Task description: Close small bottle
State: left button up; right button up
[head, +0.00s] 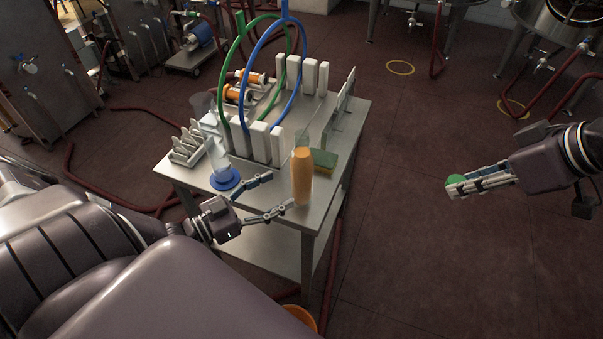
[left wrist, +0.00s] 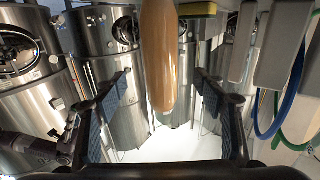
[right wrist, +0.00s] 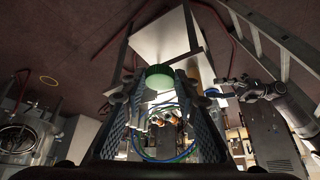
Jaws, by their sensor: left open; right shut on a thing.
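A bottle with orange contents (head: 302,178) stands upright at the near right corner of the steel table (head: 262,232). It also shows in the left wrist view (left wrist: 160,50), between and beyond the fingers. My left gripper (head: 279,192) is open beside the bottle, its fingers pointing toward it, with no clear grip on it. My right gripper (head: 468,184) is shut on a round green cap (head: 455,181), held in the air well right of the table. The cap also shows between the fingertips in the right wrist view (right wrist: 160,78).
A clear vessel (head: 217,157) stands by a blue round piece (head: 225,179) on the table. A yellow-green sponge (head: 325,161) lies behind the bottle. White blocks with a green hose (head: 236,62) and a blue hose (head: 254,55) stand farther back.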

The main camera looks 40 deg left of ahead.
aim_at(292, 182)
pick_arm(q)
jog(key=shift+x, duration=1.6)
jog(key=p+x, duration=0.1)
jog(key=x, duration=0.3)
jog(key=shift+w, duration=0.2)
jog(key=shift+w+d+f, duration=0.15)
jog(key=shift+w+f, duration=0.05)
jog(key=shift+w, duration=0.15)
jog(key=shift+c, duration=0.2)
grip_shut()
jog(key=shift+w+r, duration=0.1)
jog(key=shift+r, duration=0.1)
